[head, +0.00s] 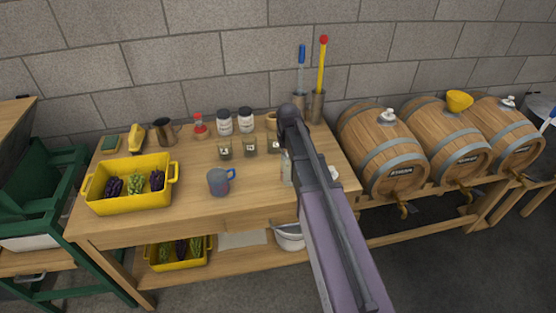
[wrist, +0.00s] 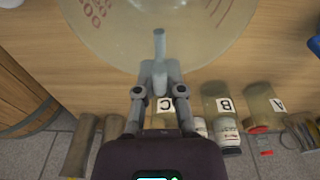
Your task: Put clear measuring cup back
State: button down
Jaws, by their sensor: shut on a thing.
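The clear measuring cup (wrist: 205,45), round with red markings on its wall, fills the top of the wrist view and is cut off by the frame edge. My gripper (wrist: 160,76) is shut on a narrow upright grey part at the cup's near side, apparently its handle. In the head view my arm hides most of the gripper and cup; small pale pieces show on both sides of the arm, too little to identify. Whether the cup touches the tabletop cannot be told.
The wooden table (head: 190,210) holds lettered jars (head: 250,148), a blue mug (head: 220,181), a yellow crate of grapes (head: 130,203) and tall tool holders (head: 318,106) at the back. Barrels (head: 382,150) stand to the right. Tabletop left of the mug is partly clear.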

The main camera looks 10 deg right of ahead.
jog(key=shift+w+a+f, duration=0.1)
jog(key=shift+w+a, duration=0.7)
jog(key=shift+w, duration=0.1)
jog(key=shift+w+a, duration=0.1)
jog(key=shift+w+a, duration=0.2)
jog(key=shift+w, duration=0.05)
jog(key=shift+w+a+f+b, duration=0.2)
jog(key=shift+w+b, duration=0.05)
jog(key=shift+b, duration=0.05)
jog(key=shift+s+f+b, duration=0.1)
jog(key=shift+f+b, duration=1.5)
jog(key=shift+f, duration=0.05)
jog(key=shift+f, duration=0.1)
jog(key=c, duration=0.7)
grip_release()
jog(key=shift+c, duration=0.2)
